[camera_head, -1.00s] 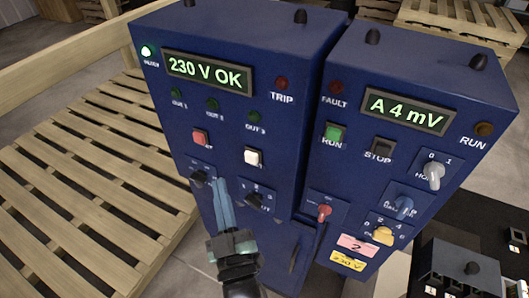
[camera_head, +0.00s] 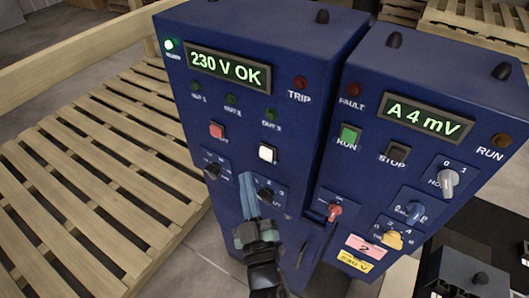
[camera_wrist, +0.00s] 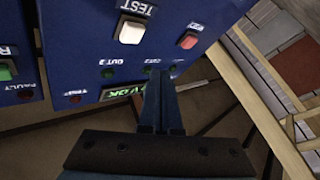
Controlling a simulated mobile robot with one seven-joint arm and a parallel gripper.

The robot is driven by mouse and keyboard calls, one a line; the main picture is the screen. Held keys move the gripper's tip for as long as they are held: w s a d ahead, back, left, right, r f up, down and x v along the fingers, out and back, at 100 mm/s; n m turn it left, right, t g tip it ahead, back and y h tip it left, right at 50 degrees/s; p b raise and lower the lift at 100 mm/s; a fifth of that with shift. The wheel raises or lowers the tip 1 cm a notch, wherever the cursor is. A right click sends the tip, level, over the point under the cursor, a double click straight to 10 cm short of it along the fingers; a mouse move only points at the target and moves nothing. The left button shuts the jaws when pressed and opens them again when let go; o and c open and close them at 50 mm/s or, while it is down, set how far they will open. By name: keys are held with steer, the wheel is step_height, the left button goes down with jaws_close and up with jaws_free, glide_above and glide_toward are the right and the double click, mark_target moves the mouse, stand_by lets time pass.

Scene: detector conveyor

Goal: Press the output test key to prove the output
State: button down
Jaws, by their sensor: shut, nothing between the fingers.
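The white test key (camera_head: 267,153) is on the front of the left blue cabinet (camera_head: 283,50), right of a red key (camera_head: 217,130). In the wrist view the white key (camera_wrist: 131,31) has the label TEST beside it, and the red key (camera_wrist: 188,40) also shows. My gripper (camera_head: 247,176) has its blue fingers together, empty, just below and left of the white key in the head view. Whether the tips touch the panel cannot be told. The display (camera_head: 229,68) reads 230 V OK. The green lamp at its upper left is lit; the OUT lamps (camera_head: 231,99) look dark.
Black rotary knobs (camera_head: 265,195) sit below the keys, close to my fingers. The right cabinet (camera_head: 430,60) carries a display reading A 4 mV, RUN (camera_head: 349,136) and STOP (camera_head: 397,152) keys, and several coloured knobs. A wooden pallet (camera_head: 90,190) lies at left.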

mark_target(260, 152)
steer(key=shift+w+d, duration=0.7)
steer(key=shift+w, duration=0.2)
steer(key=shift+w+d, duration=0.65)
steer(key=shift+w, duration=0.25)
steer(key=shift+w+d, duration=0.1)
steer(key=shift+w, duration=0.05)
stand_by(0.6)
steer(key=shift+w+d, duration=0.2)
steer(key=shift+w+d+b, duration=0.25)
steer(key=shift+w+b, duration=0.15)
stand_by(0.9)
steer(key=shift+s, duration=0.1)
stand_by(0.4)
steer(key=shift+s+a, duration=0.5)
steer(key=shift+s, duration=0.15)
steer(key=shift+a, duration=0.1)
steer(key=s+a, duration=0.1)
steer(key=s, duration=0.1)
steer(key=s+a, duration=0.1)
steer(key=s, duration=0.1)
steer(key=shift+a, duration=0.4)
